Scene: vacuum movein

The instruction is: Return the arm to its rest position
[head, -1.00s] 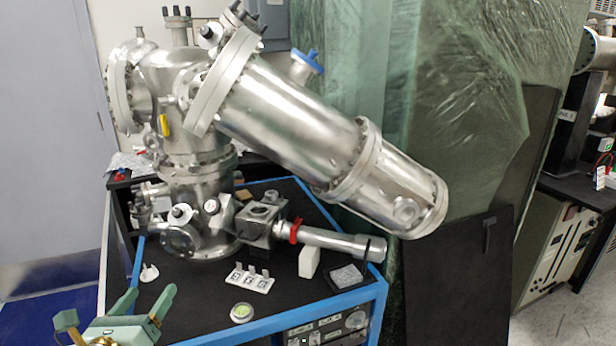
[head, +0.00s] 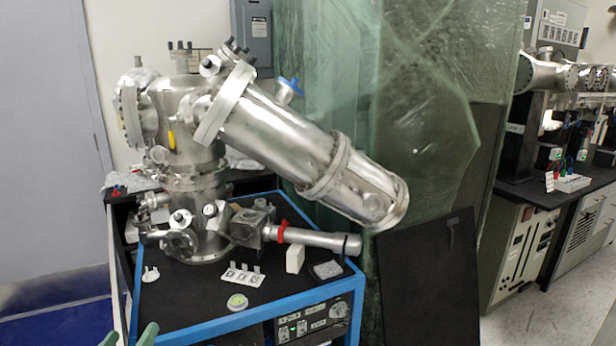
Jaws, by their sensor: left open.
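Only the two green fingertips of my left gripper (head: 129,337) show, at the bottom edge in the head view. They are apart with nothing between them. The rest of that gripper and its arm is below the frame. The fingertips are near the front left corner of the black-topped cart with a blue frame (head: 190,331), and I cannot tell the gap between them. The steel vacuum chamber (head: 186,115) stands on the cart, with a large tilted cylinder (head: 275,130) reaching right. My right gripper is not in view.
On the cart top lie a white holder with upright tabs (head: 243,277), a round dish with a green top (head: 237,302), a small white stand (head: 150,274), a white block (head: 295,259) and a grey tray (head: 325,270). A dark panel (head: 430,280) leans at right. Open floor (head: 560,320) lies beyond.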

